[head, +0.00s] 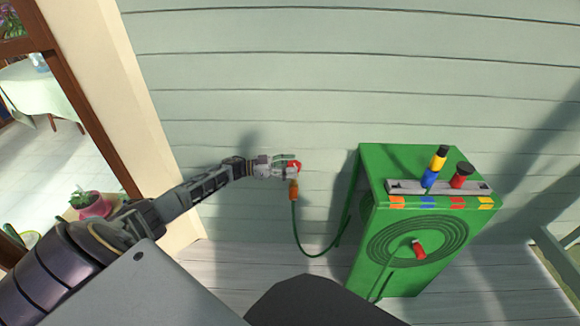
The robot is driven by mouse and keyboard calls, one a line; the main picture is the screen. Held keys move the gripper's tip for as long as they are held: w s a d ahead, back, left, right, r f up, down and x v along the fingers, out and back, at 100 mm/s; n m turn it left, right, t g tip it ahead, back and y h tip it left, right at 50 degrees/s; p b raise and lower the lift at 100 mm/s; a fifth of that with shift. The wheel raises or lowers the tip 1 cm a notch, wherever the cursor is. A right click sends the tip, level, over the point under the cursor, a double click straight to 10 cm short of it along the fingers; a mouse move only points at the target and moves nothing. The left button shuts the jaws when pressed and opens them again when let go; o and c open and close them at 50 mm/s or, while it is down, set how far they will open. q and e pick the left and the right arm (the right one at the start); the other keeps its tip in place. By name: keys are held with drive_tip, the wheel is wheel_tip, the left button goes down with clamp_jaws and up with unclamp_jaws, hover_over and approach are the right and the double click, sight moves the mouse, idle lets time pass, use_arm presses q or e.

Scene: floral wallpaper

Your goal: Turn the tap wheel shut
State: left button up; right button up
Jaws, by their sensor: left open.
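The red tap wheel (295,166) is on the pale green plank wall, small in the head view and partly hidden by my gripper. My left gripper (292,164) reaches in from the left with its fingers at the wheel. It is open, with the fingers around or right beside the wheel; I cannot tell whether they touch it. Just below is an orange hose connector (294,189) with a green hose (304,250) hanging from it. My right gripper is not in view.
A green box (352,245) with a coiled-hose pattern and a red knob (419,250) stands to the right. A yellow-blue handle (434,166) and a dark-topped red knob (462,174) are on top. A doorway and a potted plant (92,204) are at left.

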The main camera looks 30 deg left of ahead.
use_arm(q)
drive_tip(key=shift+w+a+r, duration=0.1)
drive_tip(key=shift+a, duration=0.1)
drive_tip(key=shift+n+t+y+p, duration=0.4)
drive_tip(key=shift+p, duration=0.2)
drive_tip(key=shift+d+n+t+y+p, duration=0.1)
drive_tip(key=shift+n+t+y+p, duration=0.75)
drive_tip(key=shift+p, duration=0.35)
drive_tip(key=shift+s+d+n+t+y+p, duration=0.1)
drive_tip(key=shift+s+n+t+y+p, duration=0.05)
drive_tip(key=shift+n+t+y+p, duration=0.3)
drive_tip(key=shift+s+d+n+t+y+p, duration=0.1)
drive_tip(key=shift+n+t+y+p, duration=0.1)
drive_tip(key=shift+y, duration=0.3)
drive_tip(key=shift+d+n+t+y, duration=0.1)
drive_tip(key=shift+n+t+y, duration=0.35)
drive_tip(key=shift+y, duration=0.25)
drive_tip(key=shift+n+y+p, duration=0.25)
drive_tip(key=shift+y+p, duration=0.05)
drive_tip(key=shift+d+n+t+y, duration=0.1)
drive_tip(key=shift+n+t+y, duration=0.45)
drive_tip(key=shift+y, duration=0.35)
drive_tip(key=shift+s+d+f+n+y+b, duration=0.1)
drive_tip(key=shift+n+y+b, duration=0.1)
drive_tip(key=shift+n+y, duration=0.2)
drive_tip(key=shift+f+n+y+b, duration=0.15)
drive_tip(key=shift+n+y, duration=0.1)
drive_tip(key=shift+y, duration=0.25)
